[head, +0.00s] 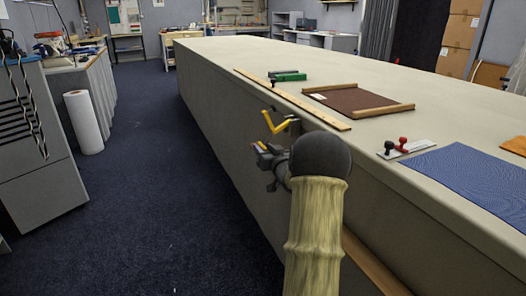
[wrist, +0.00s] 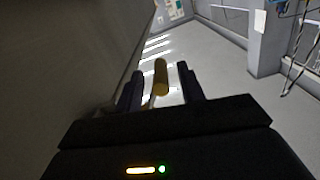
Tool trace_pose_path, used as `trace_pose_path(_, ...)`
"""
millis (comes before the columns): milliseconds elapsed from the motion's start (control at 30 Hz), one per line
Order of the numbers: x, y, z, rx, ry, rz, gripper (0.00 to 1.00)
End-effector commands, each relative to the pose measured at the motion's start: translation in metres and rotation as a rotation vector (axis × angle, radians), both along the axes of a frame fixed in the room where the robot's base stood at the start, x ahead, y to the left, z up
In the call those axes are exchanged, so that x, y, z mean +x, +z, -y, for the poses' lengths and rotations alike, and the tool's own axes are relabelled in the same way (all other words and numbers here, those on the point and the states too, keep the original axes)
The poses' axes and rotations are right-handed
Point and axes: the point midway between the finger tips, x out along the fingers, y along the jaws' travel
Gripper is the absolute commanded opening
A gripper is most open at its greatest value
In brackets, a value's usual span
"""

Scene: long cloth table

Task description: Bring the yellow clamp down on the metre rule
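The yellow clamp (head: 274,125) is at the near side edge of the long table, its bent yellow arm sticking out past the edge. The wooden metre rule (head: 300,102) lies flat along that edge, just above and behind the clamp. My gripper (head: 264,150) is beside the table's side, just below the clamp. In the wrist view my gripper (wrist: 160,88) is open, and a yellow bar of the clamp (wrist: 161,77) shows between its two dark fingers with gaps on both sides. I cannot tell how far between them it lies. My arm hides part of the table's side.
On the long table (head: 230,50) are a green block (head: 288,76), a brown framed board (head: 358,101), a small plate with red and black knobs (head: 403,147) and a blue cloth (head: 470,180). Open blue carpet (head: 160,200) lies to the left. A white roll (head: 84,122) stands there.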

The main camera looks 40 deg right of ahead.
Motion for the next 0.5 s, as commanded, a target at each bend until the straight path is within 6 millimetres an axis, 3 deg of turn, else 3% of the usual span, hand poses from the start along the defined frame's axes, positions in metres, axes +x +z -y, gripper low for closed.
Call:
trace_pose_path(167,0.014,-0.001,0.003,0.000,0.001,0.000,0.39)
trace_pose_path(467,0.016,0.000,0.003,0.000,0.000,0.000,0.39)
trace_pose_path(500,0.016,0.000,0.003,0.000,0.000,0.000,0.31)
